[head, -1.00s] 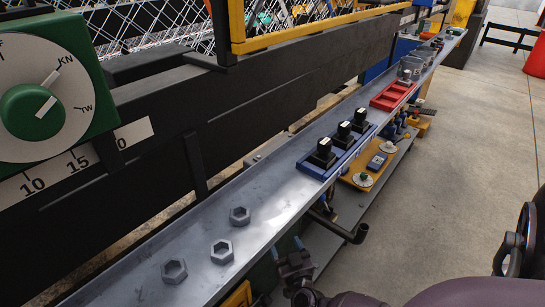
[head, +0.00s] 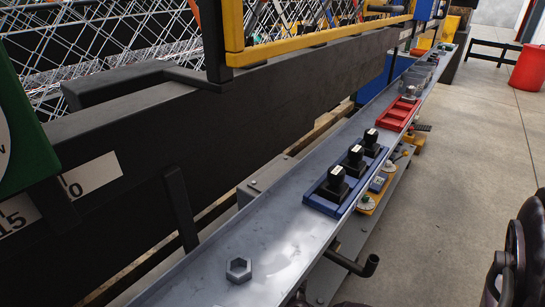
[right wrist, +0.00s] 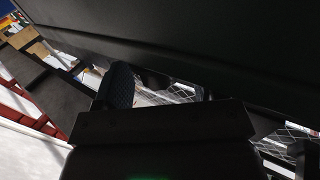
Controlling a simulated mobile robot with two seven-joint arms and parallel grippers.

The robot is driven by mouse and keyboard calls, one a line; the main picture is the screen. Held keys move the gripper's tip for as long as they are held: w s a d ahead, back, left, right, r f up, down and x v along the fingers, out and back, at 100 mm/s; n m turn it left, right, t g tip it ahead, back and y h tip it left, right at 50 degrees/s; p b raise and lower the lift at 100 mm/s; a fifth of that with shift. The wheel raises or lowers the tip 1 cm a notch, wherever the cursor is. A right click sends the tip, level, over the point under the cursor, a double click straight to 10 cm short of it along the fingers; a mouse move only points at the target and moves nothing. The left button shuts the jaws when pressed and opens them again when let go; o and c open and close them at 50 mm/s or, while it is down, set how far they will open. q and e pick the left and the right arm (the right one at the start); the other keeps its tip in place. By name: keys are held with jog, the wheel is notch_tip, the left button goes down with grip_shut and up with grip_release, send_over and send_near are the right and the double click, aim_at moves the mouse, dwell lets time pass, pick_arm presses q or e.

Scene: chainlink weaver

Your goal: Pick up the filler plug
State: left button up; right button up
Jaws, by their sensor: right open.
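No object in view is clearly the filler plug; I cannot tell which one it is. Three black plug-like pieces with pale tops (head: 355,156) stand upright in a blue tray (head: 325,205) on the long metal shelf. A grey hex nut (head: 238,269) lies on the shelf nearer to me. My right gripper (right wrist: 138,88) is open in the right wrist view, with a dark ribbed finger showing and nothing seen held. It does not show clearly in the head view. My left gripper is in neither current view.
The metal shelf (head: 285,235) runs away to the upper right. Past the blue tray are a red tray (head: 395,113) and clear containers (head: 415,80). A black beam (head: 250,100) borders the shelf on the left. Open floor (head: 470,180) lies right; a red bin (head: 532,68) stands far off.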

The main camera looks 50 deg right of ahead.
jog(key=shift+w+d, duration=0.1)
jog(key=shift+w, duration=0.05)
jog(key=c, duration=1)
